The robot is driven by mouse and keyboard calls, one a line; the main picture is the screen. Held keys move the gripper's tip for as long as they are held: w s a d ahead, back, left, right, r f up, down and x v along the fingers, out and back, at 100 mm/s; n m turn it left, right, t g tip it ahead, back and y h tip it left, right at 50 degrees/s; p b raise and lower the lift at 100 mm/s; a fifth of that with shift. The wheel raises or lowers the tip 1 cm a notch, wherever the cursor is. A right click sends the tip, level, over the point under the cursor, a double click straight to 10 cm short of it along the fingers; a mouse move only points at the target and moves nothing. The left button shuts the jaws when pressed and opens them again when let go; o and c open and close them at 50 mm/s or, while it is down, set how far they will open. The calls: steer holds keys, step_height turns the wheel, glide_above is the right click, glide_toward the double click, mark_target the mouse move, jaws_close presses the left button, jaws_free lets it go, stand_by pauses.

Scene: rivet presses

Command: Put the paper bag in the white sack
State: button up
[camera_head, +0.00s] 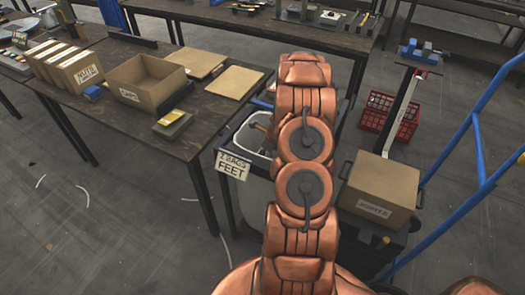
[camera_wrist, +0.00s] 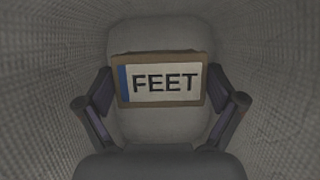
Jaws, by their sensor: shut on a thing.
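The white sack (camera_head: 254,195) hangs open in a dark frame beside the table, with a "FEET" tag on its front. My arm covers its right side. My gripper (camera_wrist: 160,84) is hidden in the head view. In the wrist view it is shut on a brown thing with a white "FEET" label and a blue strip, which I take to be the paper bag (camera_wrist: 160,56). Pale woven walls of the sack (camera_wrist: 40,90) surround the gripper and the bag, so both are inside it. I cannot tell whether the bag touches the bottom.
The dark table (camera_head: 110,105) at left holds an open cardboard box (camera_head: 140,95), a row of labelled brown packages (camera_head: 60,62) and flat boards (camera_head: 235,81). A closed carton (camera_head: 378,195) stands right of my arm. A red crate (camera_head: 385,115) and blue rail (camera_head: 478,150) are further right.

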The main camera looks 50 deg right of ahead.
steer(key=shift+f+b, duration=1.7)
steer(key=shift+f, duration=3.05)
steer(key=o, duration=0.9)
steer(key=v, duration=1.2)
